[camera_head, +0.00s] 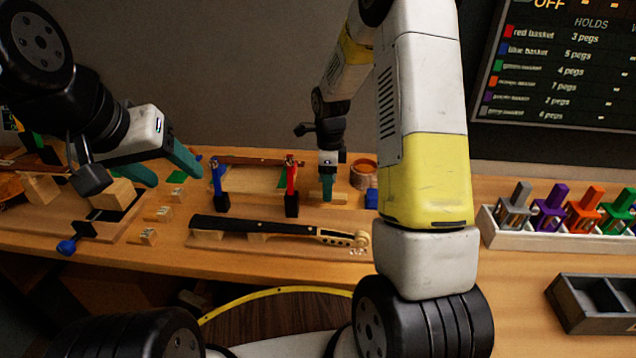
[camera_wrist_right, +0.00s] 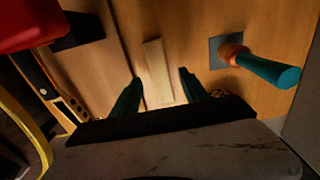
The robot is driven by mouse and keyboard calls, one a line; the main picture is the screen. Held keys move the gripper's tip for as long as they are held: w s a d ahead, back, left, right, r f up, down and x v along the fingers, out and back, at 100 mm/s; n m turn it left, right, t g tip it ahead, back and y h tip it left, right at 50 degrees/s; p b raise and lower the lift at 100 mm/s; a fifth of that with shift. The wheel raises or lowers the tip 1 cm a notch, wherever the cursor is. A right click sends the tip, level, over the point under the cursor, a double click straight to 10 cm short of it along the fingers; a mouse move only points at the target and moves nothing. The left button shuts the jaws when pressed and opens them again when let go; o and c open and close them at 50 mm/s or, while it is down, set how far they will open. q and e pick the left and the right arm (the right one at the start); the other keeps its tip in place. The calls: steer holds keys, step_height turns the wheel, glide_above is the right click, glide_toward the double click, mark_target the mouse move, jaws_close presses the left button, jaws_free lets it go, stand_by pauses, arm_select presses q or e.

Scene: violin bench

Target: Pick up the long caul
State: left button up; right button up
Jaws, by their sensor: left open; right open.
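The long caul, a pale flat wooden strip, shows in the right wrist view (camera_wrist_right: 157,70), lying on the wooden bench. Its pale wood also shows beside my right fingers in the head view (camera_head: 314,196). My right gripper (camera_wrist_right: 160,76) points down over it, open. Its two teal fingers stand on either side of the strip, with visible gaps. In the head view my right gripper (camera_head: 327,190) is at the back middle of the bench. My left gripper (camera_head: 178,180) is open and empty at the left, above the bench.
A blue clamp (camera_head: 219,190) and a red clamp (camera_head: 292,185) stand left of my right gripper. A violin neck with black fingerboard (camera_head: 265,227) lies in front. A tray of coloured baskets (camera_head: 555,238) is at right.

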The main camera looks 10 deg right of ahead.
step_height(320, 180, down, 2)
steer(key=shift+f, duration=0.25)
jaws_close()
